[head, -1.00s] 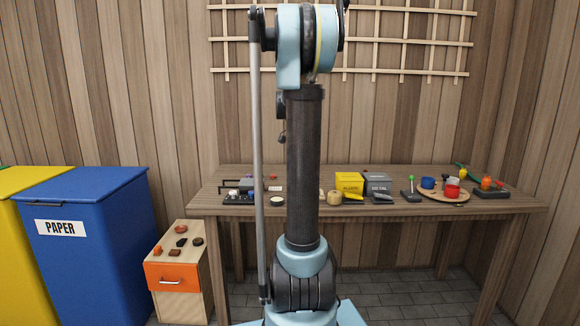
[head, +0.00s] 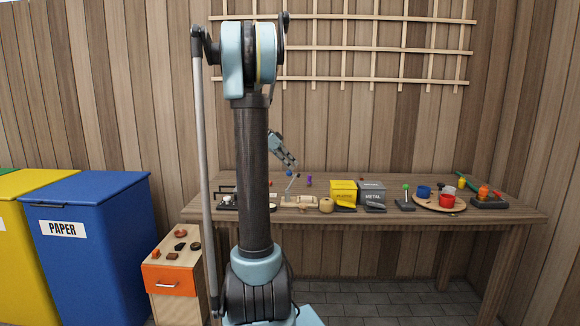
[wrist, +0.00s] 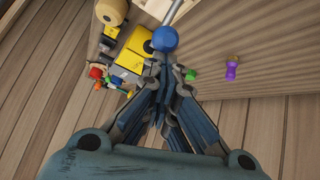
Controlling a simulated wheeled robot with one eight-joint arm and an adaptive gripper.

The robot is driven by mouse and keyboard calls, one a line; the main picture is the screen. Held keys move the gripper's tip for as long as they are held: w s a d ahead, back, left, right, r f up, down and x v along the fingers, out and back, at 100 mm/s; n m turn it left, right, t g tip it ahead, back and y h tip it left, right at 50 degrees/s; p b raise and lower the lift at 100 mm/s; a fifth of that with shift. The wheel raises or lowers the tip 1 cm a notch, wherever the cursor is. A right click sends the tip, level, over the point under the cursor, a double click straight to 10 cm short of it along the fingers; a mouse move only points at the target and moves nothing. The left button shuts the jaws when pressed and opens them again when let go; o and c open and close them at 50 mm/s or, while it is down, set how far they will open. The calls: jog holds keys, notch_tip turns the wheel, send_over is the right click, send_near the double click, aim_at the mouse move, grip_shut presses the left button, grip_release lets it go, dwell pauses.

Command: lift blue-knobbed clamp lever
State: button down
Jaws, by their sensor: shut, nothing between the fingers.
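The clamp lever's blue knob (head: 289,173) shows above the workbench in the head view, on a tilted silver arm (head: 292,185) over a pale wooden base (head: 300,202). In the wrist view the blue knob (wrist: 164,39) is large, just beyond my fingertips, with the metal lever arm (wrist: 174,12) running up from it. My gripper (head: 293,163) hangs just above the knob in the head view. In the wrist view my gripper (wrist: 162,62) has its fingertips together and empty. I cannot tell whether they touch the knob.
A purple piece (head: 309,180) stands behind the lever.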

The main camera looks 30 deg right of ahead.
jog(key=shift+s+a+f, duration=0.1)
jog(key=shift+s+a, duration=0.05)
jog(key=shift+r, duration=0.75)
jog(key=w+a+f+v, duration=0.1)
jog(key=v, duration=0.8)
jog(key=shift+a, duration=0.3)
